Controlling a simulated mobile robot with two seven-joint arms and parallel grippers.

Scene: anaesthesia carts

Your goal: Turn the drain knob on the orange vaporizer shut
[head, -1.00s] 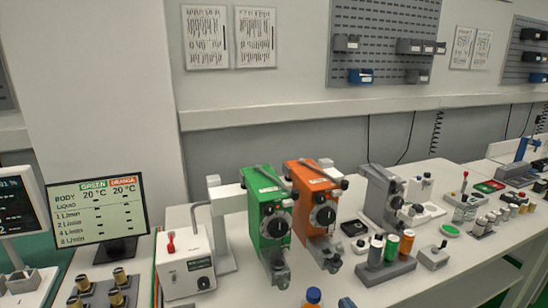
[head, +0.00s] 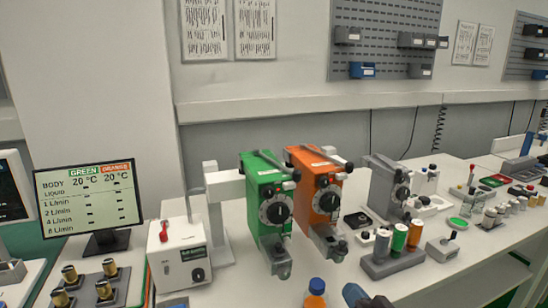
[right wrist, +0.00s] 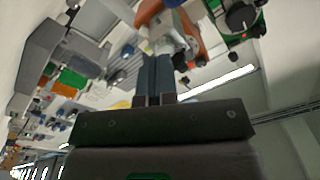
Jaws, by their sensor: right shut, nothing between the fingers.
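The orange vaporizer (head: 302,165) stands on the bench right of the green vaporizer (head: 252,178). Its front has a large black dial (head: 327,201) and a grey lower block (head: 329,242) with a small fitting; the drain knob's setting is too small to tell. My right gripper (head: 356,295) enters at the bottom edge, in front of and below the orange vaporizer and apart from it. In the right wrist view its blue-grey fingers (right wrist: 157,75) are together and empty, with the orange body (right wrist: 190,32) beyond them. A blue sliver at the bottom left, likely my left gripper (head: 173,303), is mostly hidden.
A blue-capped orange bottle (head: 316,290) stands just left of my right gripper. A rack of colored bottles (head: 395,265) and a grey vaporizer (head: 384,190) are to the right. A white device (head: 180,262) and a monitor (head: 90,205) are left.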

